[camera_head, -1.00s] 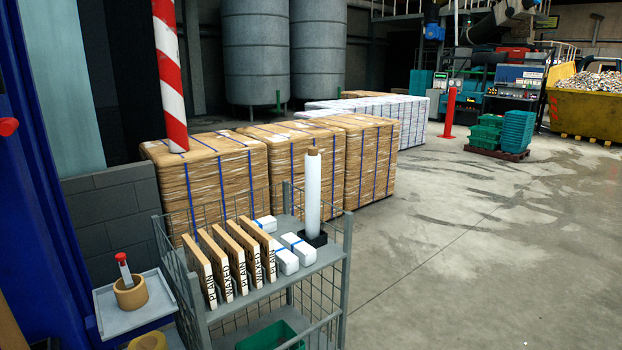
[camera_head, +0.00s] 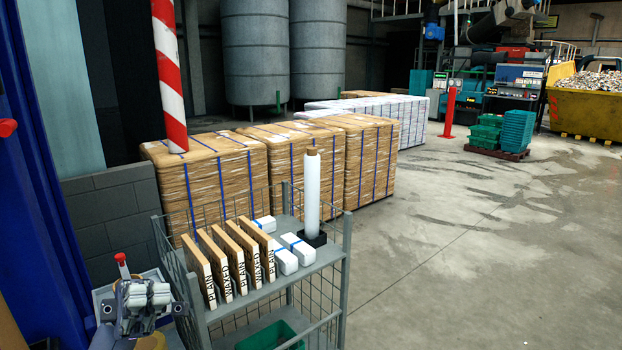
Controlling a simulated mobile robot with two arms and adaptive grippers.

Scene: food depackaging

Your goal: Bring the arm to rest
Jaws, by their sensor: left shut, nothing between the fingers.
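My left gripper (camera_head: 138,296) is in the lower left of the head view. It is shut and empty, in front of the small side tray (camera_head: 106,294) beside the wire cart. It hides most of that tray and the tan cup on it. A red-topped tool (camera_head: 122,262) sticks up just behind the gripper. I cannot tell whether the gripper touches anything there. My right gripper is not in view.
The grey wire cart (camera_head: 345,262) holds a row of upright boards (camera_head: 228,262), white packs (camera_head: 290,255) and a white roll (camera_head: 312,200). A green bin (camera_head: 268,338) is on its lower shelf. Strapped bales (camera_head: 225,180) stand behind. Floor at right is clear.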

